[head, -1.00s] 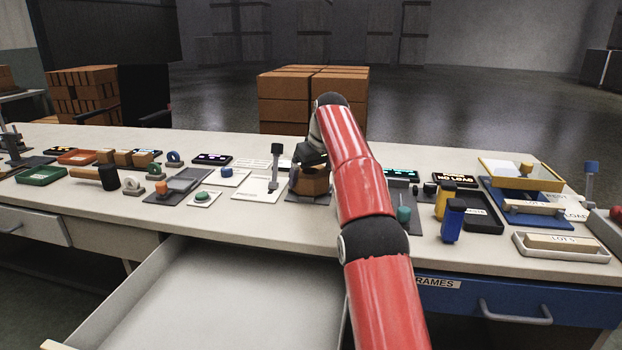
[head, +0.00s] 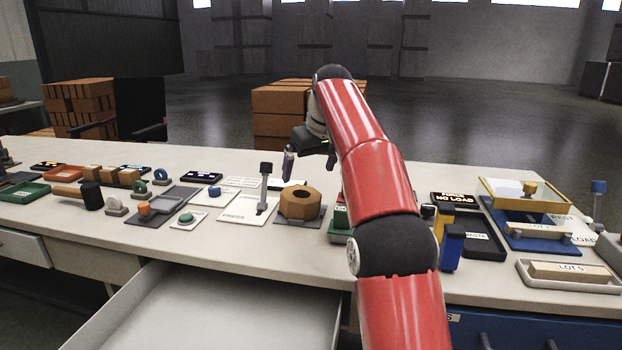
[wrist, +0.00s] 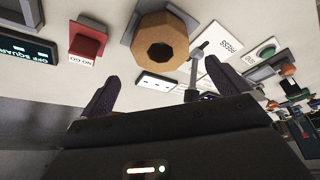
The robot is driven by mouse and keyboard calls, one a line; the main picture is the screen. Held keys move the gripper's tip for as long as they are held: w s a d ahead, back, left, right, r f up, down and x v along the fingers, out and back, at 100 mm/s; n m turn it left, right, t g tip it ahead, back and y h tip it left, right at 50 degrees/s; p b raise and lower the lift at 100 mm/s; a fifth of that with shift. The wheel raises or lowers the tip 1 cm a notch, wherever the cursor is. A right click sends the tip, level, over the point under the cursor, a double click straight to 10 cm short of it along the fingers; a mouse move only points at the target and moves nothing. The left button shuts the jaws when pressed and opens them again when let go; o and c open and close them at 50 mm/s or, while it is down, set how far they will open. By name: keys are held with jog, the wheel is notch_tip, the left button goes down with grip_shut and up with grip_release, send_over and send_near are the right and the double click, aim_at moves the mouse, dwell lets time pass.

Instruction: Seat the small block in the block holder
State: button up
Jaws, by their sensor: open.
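An octagonal wooden piece (head: 300,203) with a round hole sits flat on a dark square plate (head: 286,221) mid-bench. The wrist view shows this octagonal piece (wrist: 160,45) from above; its hole looks dark, and I see no block standing in it. My gripper (head: 308,162) is open and empty, raised above and behind the octagonal piece. Its fingers show spread in the wrist view (wrist: 167,76). I cannot tell for sure which thing is the small block or the block holder.
A lever (head: 264,185) on a white plate stands just left of the octagonal piece. A red NO GO block (wrist: 88,40) is beside it. My arm hides part of the bench right of it. An open drawer (head: 215,310) juts from the front. Yellow and blue upright pieces stand at right.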

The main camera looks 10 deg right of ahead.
jog(key=s+m+h, duration=0.1)
jog(key=s+m, duration=0.1)
jog(key=s, duration=1.8)
jog(key=s+d+f+m+t, duration=0.1)
jog(key=s+d+f+m, duration=0.1)
jog(key=s+f, duration=1.4)
jog(key=s, duration=0.3)
jog(key=shift+s+h, duration=0.4)
jog(key=shift+d, duration=0.1)
